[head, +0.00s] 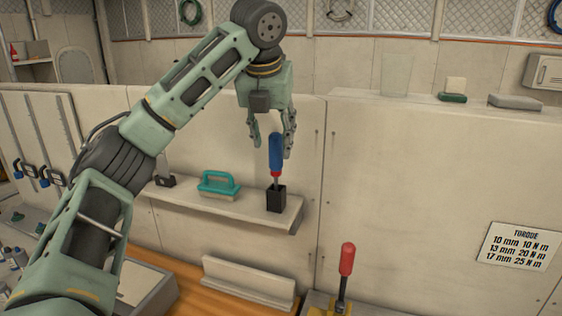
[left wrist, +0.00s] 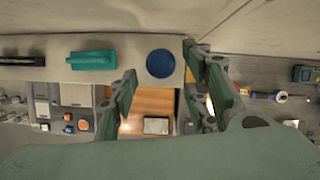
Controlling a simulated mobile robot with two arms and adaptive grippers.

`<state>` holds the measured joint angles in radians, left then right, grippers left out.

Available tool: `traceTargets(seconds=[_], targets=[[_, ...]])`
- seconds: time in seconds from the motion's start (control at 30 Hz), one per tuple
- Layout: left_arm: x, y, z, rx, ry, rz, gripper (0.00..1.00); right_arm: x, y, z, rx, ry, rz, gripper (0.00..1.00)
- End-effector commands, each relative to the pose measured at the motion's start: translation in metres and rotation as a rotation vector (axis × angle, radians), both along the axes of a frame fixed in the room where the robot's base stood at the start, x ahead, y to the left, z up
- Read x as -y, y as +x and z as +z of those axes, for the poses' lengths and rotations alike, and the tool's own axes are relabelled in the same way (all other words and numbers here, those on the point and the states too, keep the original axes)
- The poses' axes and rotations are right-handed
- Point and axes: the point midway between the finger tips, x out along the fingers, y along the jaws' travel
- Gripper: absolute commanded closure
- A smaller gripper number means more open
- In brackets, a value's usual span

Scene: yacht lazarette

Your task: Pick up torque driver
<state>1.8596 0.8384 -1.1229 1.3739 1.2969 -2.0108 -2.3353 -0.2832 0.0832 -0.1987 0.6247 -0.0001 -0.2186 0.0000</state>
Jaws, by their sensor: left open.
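The torque driver (head: 276,153) has a blue handle with a red lower band and a thin shaft. It stands upright in a black holder (head: 276,198) near the right end of a wall shelf. My left gripper (head: 273,140) points down over it, open, with its fingertips around the level of the upper handle. In the left wrist view the driver's round blue top (left wrist: 160,63) shows end-on, between or just beyond the fingertips of the left gripper (left wrist: 160,70). I cannot tell whether a finger touches it. My right gripper is not in view.
On the shelf (head: 235,207) are a teal-handled brush (head: 218,183) and a small dark block (head: 165,181). A red-handled tool (head: 347,260) stands upright below right. The panel wall (head: 310,140) rises close behind the holder. A torque sign (head: 519,246) is at right.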

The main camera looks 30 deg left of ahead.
Motion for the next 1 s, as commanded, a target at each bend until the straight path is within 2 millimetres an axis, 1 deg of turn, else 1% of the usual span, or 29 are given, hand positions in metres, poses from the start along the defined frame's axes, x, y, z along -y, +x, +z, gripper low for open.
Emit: traceTargets(seconds=[0.07, 0.2, 0.23, 0.3, 0.37, 0.47, 0.7, 0.77, 1.0], targets=[[-0.001, 0.003, -0.006, 0.000, -0.002, 0.001, 0.56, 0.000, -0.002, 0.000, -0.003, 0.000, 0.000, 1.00], [-0.002, 0.013, -0.019, -0.001, -0.002, 0.001, 0.56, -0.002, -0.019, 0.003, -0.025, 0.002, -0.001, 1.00], [-0.004, 0.016, -0.019, -0.002, 0.000, 0.003, 0.56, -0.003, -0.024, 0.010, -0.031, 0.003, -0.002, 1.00], [-0.005, 0.023, -0.028, -0.002, 0.000, 0.003, 0.56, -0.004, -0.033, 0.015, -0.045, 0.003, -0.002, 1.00], [-0.007, 0.025, -0.037, 0.000, 0.001, 0.004, 0.56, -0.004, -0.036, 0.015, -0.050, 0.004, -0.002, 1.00], [-0.007, 0.028, -0.046, 0.001, 0.001, 0.002, 0.56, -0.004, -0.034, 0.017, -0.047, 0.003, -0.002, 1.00], [-0.007, 0.029, -0.049, 0.004, 0.000, 0.001, 0.56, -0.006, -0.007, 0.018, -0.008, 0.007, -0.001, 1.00], [-0.007, 0.029, -0.049, 0.004, 0.000, 0.002, 0.60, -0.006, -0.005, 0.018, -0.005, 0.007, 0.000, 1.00], [-0.007, 0.029, -0.049, 0.004, 0.000, 0.002, 0.81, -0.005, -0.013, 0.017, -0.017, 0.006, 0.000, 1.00]])
